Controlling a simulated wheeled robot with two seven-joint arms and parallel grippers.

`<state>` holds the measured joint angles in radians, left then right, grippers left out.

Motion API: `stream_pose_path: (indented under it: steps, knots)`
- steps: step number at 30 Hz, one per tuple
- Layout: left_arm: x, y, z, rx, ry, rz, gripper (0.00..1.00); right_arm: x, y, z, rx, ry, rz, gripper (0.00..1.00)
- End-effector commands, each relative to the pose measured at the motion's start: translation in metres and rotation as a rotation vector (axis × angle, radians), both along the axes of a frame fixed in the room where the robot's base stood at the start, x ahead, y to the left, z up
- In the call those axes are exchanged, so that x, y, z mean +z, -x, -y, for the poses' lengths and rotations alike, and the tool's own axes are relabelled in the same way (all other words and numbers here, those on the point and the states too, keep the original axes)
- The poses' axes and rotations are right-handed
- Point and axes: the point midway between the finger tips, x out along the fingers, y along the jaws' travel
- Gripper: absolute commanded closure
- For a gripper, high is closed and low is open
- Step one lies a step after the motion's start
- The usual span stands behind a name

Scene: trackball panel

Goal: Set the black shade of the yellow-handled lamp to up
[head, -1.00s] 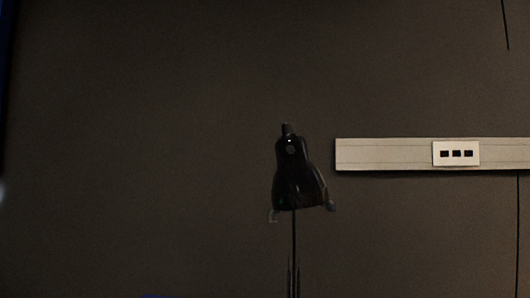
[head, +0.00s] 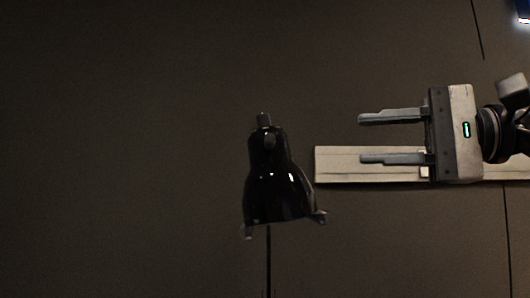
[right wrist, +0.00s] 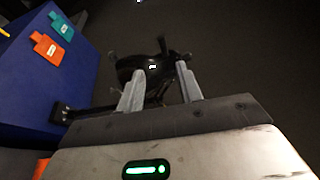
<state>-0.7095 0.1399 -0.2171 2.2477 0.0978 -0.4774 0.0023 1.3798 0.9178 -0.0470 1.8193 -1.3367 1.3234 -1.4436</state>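The black lamp shade (head: 278,195) hangs on a thin dark stem in the head view. Its narrow neck points up and its wide rim faces down, with small grey tabs at the rim corners. No yellow handle shows in the head view. My right gripper (head: 360,138) is to the right of the shade, pointing left, with its two fingers apart and nothing between them. In the right wrist view the dark shade (right wrist: 150,68) lies beyond the open fingertips, partly hidden by the fingers. My left gripper is not in view.
A pale wall rail (head: 345,165) runs behind my right gripper. The right wrist view shows a blue surface (right wrist: 45,95) at the left with an orange tag (right wrist: 48,48) and a teal tag (right wrist: 61,25). The wall left of the shade is bare.

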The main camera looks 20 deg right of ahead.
Motion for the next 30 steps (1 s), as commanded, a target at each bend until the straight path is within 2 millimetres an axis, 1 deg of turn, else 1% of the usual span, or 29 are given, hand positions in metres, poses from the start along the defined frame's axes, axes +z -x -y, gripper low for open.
stream_pose_path:
  steps: [2,5,8,17,21,25,30]
  knots:
    - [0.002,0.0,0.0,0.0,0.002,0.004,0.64,0.004,0.002,0.003,-0.027,0.026,0.028,0.64]
    - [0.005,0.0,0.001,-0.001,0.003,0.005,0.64,0.006,-0.003,-0.002,-0.032,0.033,0.033,0.64]
    - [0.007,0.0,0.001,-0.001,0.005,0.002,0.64,0.006,-0.013,-0.016,-0.028,0.033,0.032,0.64]
    - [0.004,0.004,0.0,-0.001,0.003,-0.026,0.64,0.008,-0.053,-0.068,-0.023,0.029,0.029,0.64]
    - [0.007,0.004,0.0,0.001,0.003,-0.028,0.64,0.008,-0.071,-0.091,-0.024,0.029,0.028,0.64]
    - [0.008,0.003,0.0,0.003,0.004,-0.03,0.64,0.009,-0.084,-0.106,-0.025,0.028,0.028,0.64]
    - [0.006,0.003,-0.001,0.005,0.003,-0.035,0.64,0.008,-0.093,-0.117,-0.027,0.028,0.028,0.64]
